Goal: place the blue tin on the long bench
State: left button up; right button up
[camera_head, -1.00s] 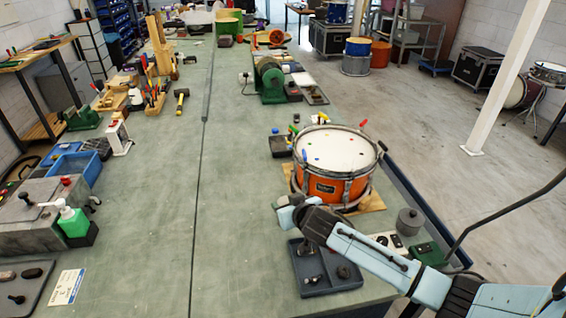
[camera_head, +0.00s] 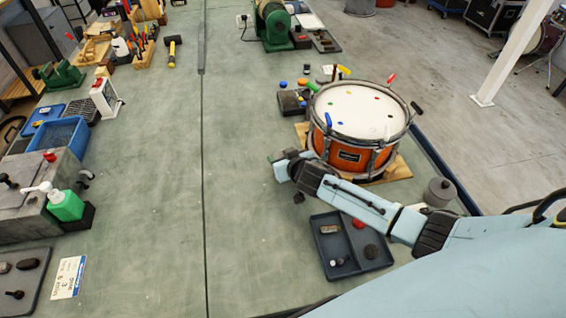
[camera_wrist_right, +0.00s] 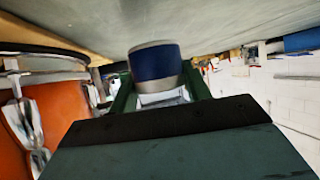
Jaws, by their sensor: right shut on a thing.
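The blue tin (camera_wrist_right: 155,64), a short blue cylinder with pale bands at its ends, shows in the right wrist view between the green fingers of my right gripper (camera_wrist_right: 158,92). The gripper is shut on it. In the head view my right gripper (camera_head: 280,168) is over the long bench (camera_head: 240,240), left of the orange drum. The tin cannot be made out there, as my own wrist covers it. In the wrist view the tin is close to the bench surface, and I cannot tell whether they touch. My left gripper is not in view.
The orange drum (camera_head: 350,155) stands on a wooden board to the right. A dark tray (camera_head: 322,222) with small parts lies in front of my right arm. A green bottle (camera_head: 66,206) and a blue bin (camera_head: 60,137) are at the left. The middle of the bench is clear.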

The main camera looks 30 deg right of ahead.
jog(key=shift+f, duration=1.25)
jog(key=shift+f+b, duration=0.1)
jog(key=shift+b, duration=0.25)
jog(key=shift+f, duration=0.15)
jog(key=o, duration=1)
jog(key=shift+r, duration=0.2)
jog(key=shift+s+r, duration=0.15)
jog(key=p+v, duration=0.2)
jog(key=v, duration=0.9)
jog(key=shift+s+r, duration=0.15)
jog(key=shift+s, duration=0.2)
